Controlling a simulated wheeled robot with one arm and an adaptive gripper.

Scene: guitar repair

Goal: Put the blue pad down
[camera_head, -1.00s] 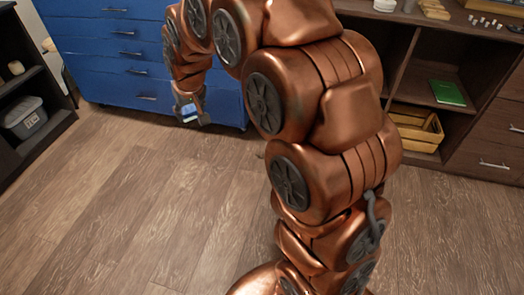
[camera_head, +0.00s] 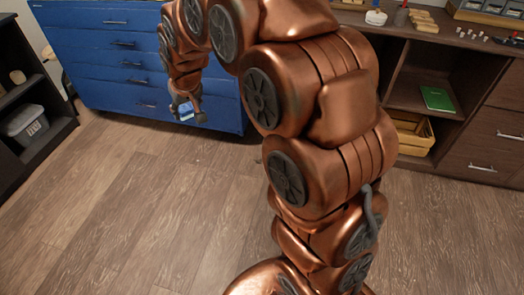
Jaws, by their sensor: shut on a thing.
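My gripper (camera_head: 186,108) is at the upper left of the head view, in front of the blue drawer cabinet (camera_head: 125,66). It points downward and is shut on a small light-blue item, the blue pad (camera_head: 186,115). The pad is held in the air above the floor, low against the cabinet front. It is small in the picture and the fingers partly cover it.
A dark shelf (camera_head: 40,135) with a grey bin (camera_head: 26,122) stands at the left. A brown cabinet (camera_head: 480,125) at the right holds a green book (camera_head: 437,99) and a wooden crate (camera_head: 412,137). Small parts lie on its top. The wooden floor (camera_head: 130,210) is clear.

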